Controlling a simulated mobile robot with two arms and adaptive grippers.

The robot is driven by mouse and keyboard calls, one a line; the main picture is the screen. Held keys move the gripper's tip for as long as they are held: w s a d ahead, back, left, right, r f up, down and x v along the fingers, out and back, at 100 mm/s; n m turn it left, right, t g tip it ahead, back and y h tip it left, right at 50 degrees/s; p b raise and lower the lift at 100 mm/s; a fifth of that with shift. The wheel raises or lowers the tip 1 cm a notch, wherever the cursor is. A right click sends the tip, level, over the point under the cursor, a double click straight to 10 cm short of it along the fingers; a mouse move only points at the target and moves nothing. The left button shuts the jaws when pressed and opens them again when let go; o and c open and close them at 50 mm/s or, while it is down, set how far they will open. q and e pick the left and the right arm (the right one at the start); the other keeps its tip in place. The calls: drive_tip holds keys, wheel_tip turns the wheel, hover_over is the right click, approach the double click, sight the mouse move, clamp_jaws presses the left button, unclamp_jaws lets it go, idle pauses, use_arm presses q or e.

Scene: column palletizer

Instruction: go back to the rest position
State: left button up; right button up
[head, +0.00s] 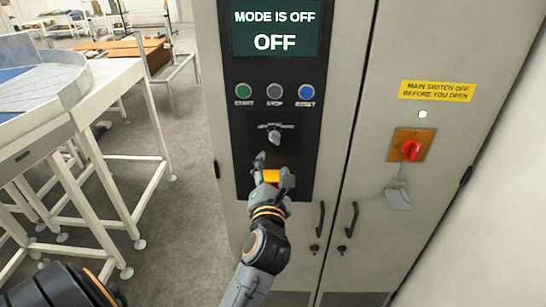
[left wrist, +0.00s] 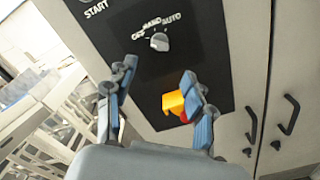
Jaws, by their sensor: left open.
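My left gripper (head: 274,168) is open and empty in front of the black control panel (head: 240,165), just below the mode selector knob (head: 274,138). In the left wrist view, the open fingers of my left gripper (left wrist: 157,70) stand wide apart, with the knob (left wrist: 160,41) beyond and above them, apart from both. A yellow part with a bit of red (left wrist: 173,102) on the panel shows beside the right finger, partly hidden by it. The screen (head: 275,28) reads "MODE IS OFF". My right gripper is not in view.
Green start (head: 243,91), grey stop (head: 275,91) and blue reset (head: 306,91) buttons sit above the knob. A red main switch (head: 411,149) and door handles (head: 351,219) are on the cabinet's right side. A white-framed conveyor table (head: 110,90) stands left, with grey floor between.

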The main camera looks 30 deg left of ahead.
use_arm(q)
drive_tip(key=shift+s+d, duration=0.25)
drive_tip(key=shift+s, duration=0.15)
drive_tip(key=w+d+f+m+t+h+b, duration=0.1)
drive_tip(key=w+d+f+m+h+b, duration=0.15)
drive_tip(key=f+m, duration=0.75)
drive_tip(key=w+d+f+m+h+b, duration=0.1)
drive_tip(key=d+f+m+b, duration=0.25)
drive_tip(key=f, duration=1.25)
drive_tip(key=s+d+f+m+g+h+b, duration=0.1)
drive_tip(key=s+d+f+m+h, duration=0.2)
drive_tip(key=f, duration=0.5)
drive_tip(key=s+d+f+m+g+h+b, duration=0.1)
drive_tip(key=s+f+m, duration=0.1)
drive_tip(key=f+m, duration=0.45)
drive_tip(key=s+d+f+m+g+h+b, duration=0.1)
drive_tip(key=s+d+f+m+h, duration=0.15)
drive_tip(key=f, duration=0.75)
drive_tip(key=s+a+f+m+g+b, duration=0.1)
drive_tip(key=s+f+m+g+b, duration=0.6)
drive_tip(key=s+f, duration=1.95)
drive_tip(key=s+a+f+m+g, duration=0.1)
drive_tip(key=s+a+m+g, duration=0.1)
drive_tip(key=s, duration=0.4)
drive_tip(key=s+a+f+m+g+p, duration=0.1)
drive_tip(key=s+a+f+m+g, duration=0.1)
drive_tip(key=s, duration=0.4)
drive_tip(key=shift+g+y, duration=0.4)
drive_tip(key=shift+g, duration=0.3)
